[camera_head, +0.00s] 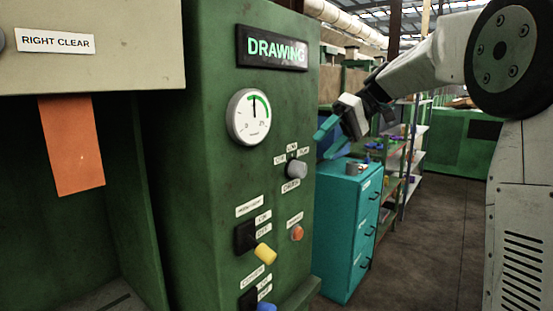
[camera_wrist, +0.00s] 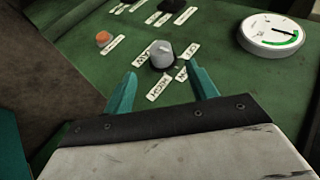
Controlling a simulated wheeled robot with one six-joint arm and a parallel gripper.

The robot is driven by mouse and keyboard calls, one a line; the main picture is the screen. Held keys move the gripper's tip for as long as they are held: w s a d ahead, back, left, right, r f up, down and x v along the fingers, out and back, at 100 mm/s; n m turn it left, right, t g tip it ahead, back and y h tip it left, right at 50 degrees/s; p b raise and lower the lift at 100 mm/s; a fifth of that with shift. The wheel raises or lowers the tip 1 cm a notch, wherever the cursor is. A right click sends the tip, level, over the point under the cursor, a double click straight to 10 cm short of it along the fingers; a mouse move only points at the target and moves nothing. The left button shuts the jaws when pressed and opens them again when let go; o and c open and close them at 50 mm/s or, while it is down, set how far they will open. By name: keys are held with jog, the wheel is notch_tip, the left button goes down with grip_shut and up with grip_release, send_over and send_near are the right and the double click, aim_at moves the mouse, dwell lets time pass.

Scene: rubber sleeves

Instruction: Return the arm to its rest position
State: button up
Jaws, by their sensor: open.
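My gripper (camera_head: 328,137) is in front of the green machine's control face in the head view, its teal fingers pointing left. In the wrist view my gripper (camera_wrist: 163,88) has its two teal fingers spread apart, with nothing held between them. The grey selector knob (camera_wrist: 162,56) shows just beyond the fingertips, between them in the picture; it also shows in the head view (camera_head: 296,169). The fingers look apart from the knob. My arm reaches in from the upper right of the head view.
The green machine (camera_head: 190,150) carries a gauge (camera_head: 248,117), a red button (camera_head: 297,233) and a yellow-handled switch (camera_head: 265,254). An orange flap (camera_head: 71,146) hangs at the left. A teal cabinet (camera_head: 345,230) stands behind, beside shelving (camera_head: 412,150). Open floor (camera_head: 425,240) lies to the right.

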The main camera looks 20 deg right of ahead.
jog(key=s+f+m+h, duration=0.3)
jog(key=s+f+m, duration=0.15)
jog(key=f, duration=0.35)
jog(key=s+a+f+t+h, duration=0.1)
jog(key=s+f+h, duration=0.2)
jog(key=s, duration=1)
jog(key=s+a+f+t+h, duration=0.1)
jog(key=s+f, duration=0.6)
jog(key=s, duration=0.7)
jog(key=a+m+h, duration=0.1)
jog(key=h, duration=0.1)
jog(key=shift+s+f+h, duration=0.15)
jog(key=shift+h, duration=0.25)
